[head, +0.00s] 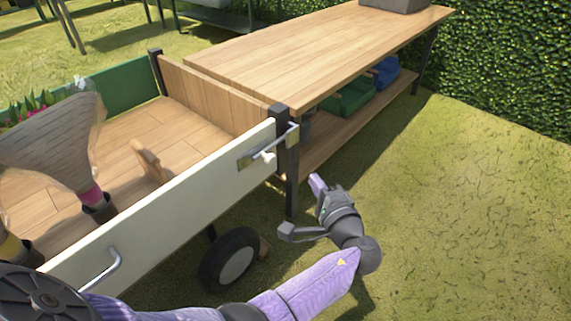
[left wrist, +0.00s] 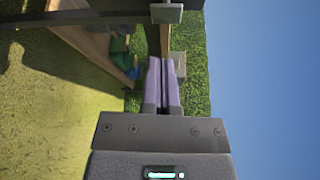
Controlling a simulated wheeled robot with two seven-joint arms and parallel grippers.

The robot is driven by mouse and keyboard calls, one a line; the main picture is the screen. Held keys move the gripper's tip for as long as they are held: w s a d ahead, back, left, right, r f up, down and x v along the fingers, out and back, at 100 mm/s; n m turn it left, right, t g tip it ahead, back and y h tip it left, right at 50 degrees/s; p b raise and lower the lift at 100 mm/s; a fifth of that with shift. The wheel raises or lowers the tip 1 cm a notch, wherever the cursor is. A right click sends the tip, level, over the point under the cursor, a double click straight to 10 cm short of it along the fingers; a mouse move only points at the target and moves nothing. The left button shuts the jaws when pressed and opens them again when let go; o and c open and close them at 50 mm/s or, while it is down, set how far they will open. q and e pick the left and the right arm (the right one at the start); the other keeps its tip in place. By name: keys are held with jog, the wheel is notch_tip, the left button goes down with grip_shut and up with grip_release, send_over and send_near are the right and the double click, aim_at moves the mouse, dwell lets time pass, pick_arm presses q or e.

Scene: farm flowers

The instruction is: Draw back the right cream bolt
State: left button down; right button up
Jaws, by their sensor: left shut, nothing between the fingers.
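The right cream bolt (head: 268,154) is at the right end of the cart's cream side board (head: 180,205), beside the dark corner post (head: 287,150). Its metal rod runs from a plate on the board to a bracket at the post, and a pale knob sticks out below the rod. My left gripper (head: 317,184) is shut and empty, to the right of the post and a little lower than the bolt, apart from it. In the left wrist view its purple fingers (left wrist: 163,84) lie together. A pale bracket-like piece (left wrist: 166,13) shows at that view's top edge. My right gripper is not seen.
The cart bed (head: 125,150) holds wrapped flowers (head: 55,140) at the left. A wooden table (head: 300,50) with green and blue bins beneath stands behind the post. Grass (head: 460,200) to the right is clear.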

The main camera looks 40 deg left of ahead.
pick_arm(q)
jog(key=b+x, duration=0.1)
jog(key=x, duration=0.2)
jog(key=b+x, duration=0.2)
jog(key=x, duration=0.1)
jog(key=b+x, duration=0.1)
jog(key=x, duration=0.3)
jog(key=shift+a+f+b, duration=0.1)
jog(key=shift+f+b, duration=0.15)
jog(key=shift+b, duration=0.15)
jog(key=shift+s+a+r+p, duration=0.1)
jog(key=shift+s+r+p, duration=0.1)
jog(key=shift+s, duration=0.45)
jog(key=shift+s+a+r+p, duration=0.15)
jog(key=shift+s+p, duration=0.05)
jog(key=shift+s, duration=0.4)
jog(key=shift+s+a+r+p, duration=0.1)
jog(key=shift+s+r+p, duration=0.1)
jog(key=shift+s, duration=0.45)
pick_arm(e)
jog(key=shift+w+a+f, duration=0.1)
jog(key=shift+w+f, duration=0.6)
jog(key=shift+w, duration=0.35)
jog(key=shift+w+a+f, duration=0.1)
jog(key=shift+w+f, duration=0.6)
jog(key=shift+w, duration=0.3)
